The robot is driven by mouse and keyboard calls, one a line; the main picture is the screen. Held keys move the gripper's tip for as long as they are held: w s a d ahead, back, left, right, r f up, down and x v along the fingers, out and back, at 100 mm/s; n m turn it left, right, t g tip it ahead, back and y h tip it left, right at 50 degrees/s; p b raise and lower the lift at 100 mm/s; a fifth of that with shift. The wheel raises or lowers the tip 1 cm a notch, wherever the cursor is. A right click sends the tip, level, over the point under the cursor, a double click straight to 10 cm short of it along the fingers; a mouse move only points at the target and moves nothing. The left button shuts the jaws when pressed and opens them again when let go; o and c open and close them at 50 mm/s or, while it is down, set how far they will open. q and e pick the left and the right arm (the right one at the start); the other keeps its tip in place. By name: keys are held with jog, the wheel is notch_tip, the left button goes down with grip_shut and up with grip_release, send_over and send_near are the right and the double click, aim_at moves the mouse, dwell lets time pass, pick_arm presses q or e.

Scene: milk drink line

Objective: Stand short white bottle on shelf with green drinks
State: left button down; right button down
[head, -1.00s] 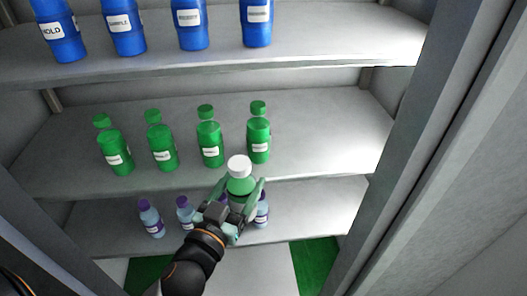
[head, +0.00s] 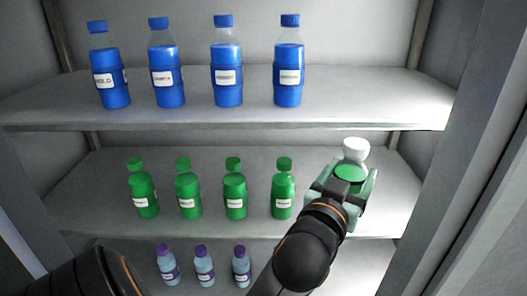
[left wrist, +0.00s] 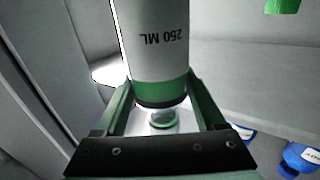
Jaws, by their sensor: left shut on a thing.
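My left gripper (head: 343,188) is shut on a short bottle with a white cap (head: 356,150) and green showing below the cap. In the left wrist view the bottle (left wrist: 158,45) has a pale label reading "250 ML" and a green band between the fingers. The gripper holds it at the right end of the middle shelf (head: 388,215), right of the green drinks (head: 283,190). The bottle looks roughly upright in the head view. Its base is hidden, so I cannot tell whether it touches the shelf. My right gripper is not in view.
Several green bottles stand in a row on the middle shelf. Blue bottles (head: 227,75) stand on the shelf above, and small purple-capped bottles (head: 204,266) on the one below. The cabinet's right wall (head: 455,170) is close to the held bottle. The upper shelf's edge (head: 230,128) lies above.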

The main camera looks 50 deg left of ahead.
pick_arm(q)
jog(key=w+a+f, duration=0.9)
jog(key=w+f, duration=0.1)
jog(key=f, duration=0.3)
jog(key=shift+a+b, duration=0.3)
jog(key=shift+b, duration=0.1)
jog(key=shift+w, duration=0.1)
jog(key=shift+f, duration=0.1)
grip_release()
